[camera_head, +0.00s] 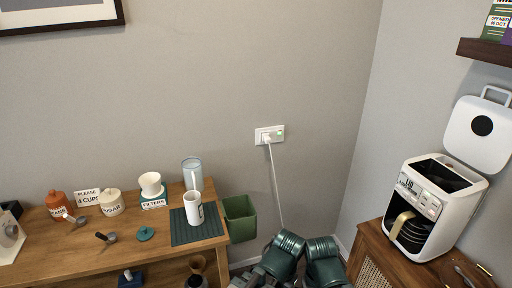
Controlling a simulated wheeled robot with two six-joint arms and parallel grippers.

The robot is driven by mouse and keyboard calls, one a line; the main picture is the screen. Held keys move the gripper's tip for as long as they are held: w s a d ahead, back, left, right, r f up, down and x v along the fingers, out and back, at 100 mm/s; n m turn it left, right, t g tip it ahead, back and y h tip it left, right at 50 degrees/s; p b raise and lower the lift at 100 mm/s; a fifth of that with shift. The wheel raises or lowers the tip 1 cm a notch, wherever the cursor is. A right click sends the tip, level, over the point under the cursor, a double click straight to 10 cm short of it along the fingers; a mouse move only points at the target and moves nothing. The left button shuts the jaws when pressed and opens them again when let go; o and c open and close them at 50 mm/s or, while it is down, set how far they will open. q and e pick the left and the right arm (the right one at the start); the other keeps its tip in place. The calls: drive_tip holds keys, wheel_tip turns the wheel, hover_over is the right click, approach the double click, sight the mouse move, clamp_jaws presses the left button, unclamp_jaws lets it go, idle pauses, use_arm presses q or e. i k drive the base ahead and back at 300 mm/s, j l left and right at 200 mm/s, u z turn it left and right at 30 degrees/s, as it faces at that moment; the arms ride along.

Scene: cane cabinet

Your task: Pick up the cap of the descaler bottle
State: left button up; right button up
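I cannot make out a descaler bottle or its cap for certain. A white cylinder with a dark mark (193,210) stands upright on the dark green ribbed mat (182,233); its lettering is too small to read. A pale blue-grey cylinder (192,172) stands behind it. A teal round lid with a knob (146,233) lies on the wooden table left of the mat. Dark green parts of my arms show at the bottom middle, beyond the table's right end. No fingertips of either gripper can be made out.
An orange jar (57,203), a sugar jar (111,203) and a white cup on a filters box (153,200) stand on the table (85,255). A green bin (240,220) hangs at its right end. A white coffee machine (430,205) stands on the right cabinet (375,262).

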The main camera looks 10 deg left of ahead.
sight(145, 233)
drive_tip(key=u, duration=1.55)
